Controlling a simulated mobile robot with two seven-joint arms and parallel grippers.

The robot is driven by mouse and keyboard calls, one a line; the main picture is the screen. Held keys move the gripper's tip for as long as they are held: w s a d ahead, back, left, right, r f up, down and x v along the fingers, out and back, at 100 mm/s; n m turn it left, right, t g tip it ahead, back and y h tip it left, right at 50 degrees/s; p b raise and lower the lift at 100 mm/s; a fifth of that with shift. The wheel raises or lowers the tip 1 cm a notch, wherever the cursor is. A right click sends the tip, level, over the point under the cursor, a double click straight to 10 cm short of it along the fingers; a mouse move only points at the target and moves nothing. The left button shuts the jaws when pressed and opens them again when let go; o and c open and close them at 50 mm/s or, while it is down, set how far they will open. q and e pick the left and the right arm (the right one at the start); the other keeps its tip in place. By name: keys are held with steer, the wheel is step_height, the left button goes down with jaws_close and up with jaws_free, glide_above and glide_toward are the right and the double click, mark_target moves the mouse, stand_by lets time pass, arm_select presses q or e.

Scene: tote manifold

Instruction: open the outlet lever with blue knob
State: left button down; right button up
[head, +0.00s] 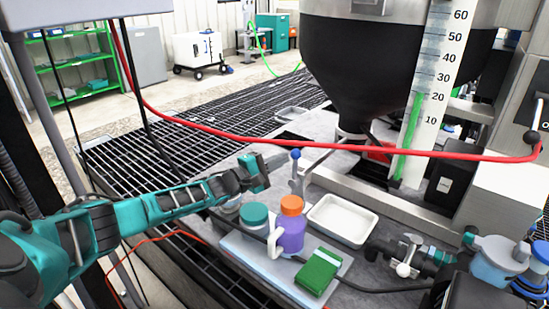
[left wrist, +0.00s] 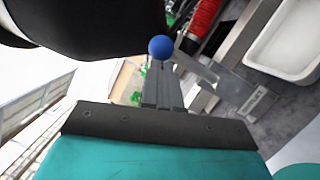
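The outlet lever (head: 297,181) stands up below the black hopper, with a blue knob (head: 295,154) on its top end. My left gripper (head: 273,164) is just left of the knob in the head view, a small distance from it. In the left wrist view, the grey fingers of my left gripper (left wrist: 162,88) lie side by side with only a thin line between them, and look shut with nothing held. The blue knob (left wrist: 160,47) shows at the fingertips there; whether they touch it is unclear.
Near the lever stand a purple bottle with an orange cap (head: 290,228), a teal-lidded jar (head: 254,214), a green box (head: 318,271) and a white tray (head: 343,220). A red hose (head: 300,142) crosses in front of the black hopper (head: 375,70). A valve (head: 408,256) is at right.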

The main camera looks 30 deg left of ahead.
arm_select(q)
steer(key=shift+d+r, duration=0.25)
steer(key=shift+d, duration=0.25)
steer(key=a+p+v, duration=0.1)
steer(key=p+v, duration=0.1)
steer(key=v, duration=1.1)
steer(key=shift+f, duration=0.3)
steer(key=shift+w, duration=0.1)
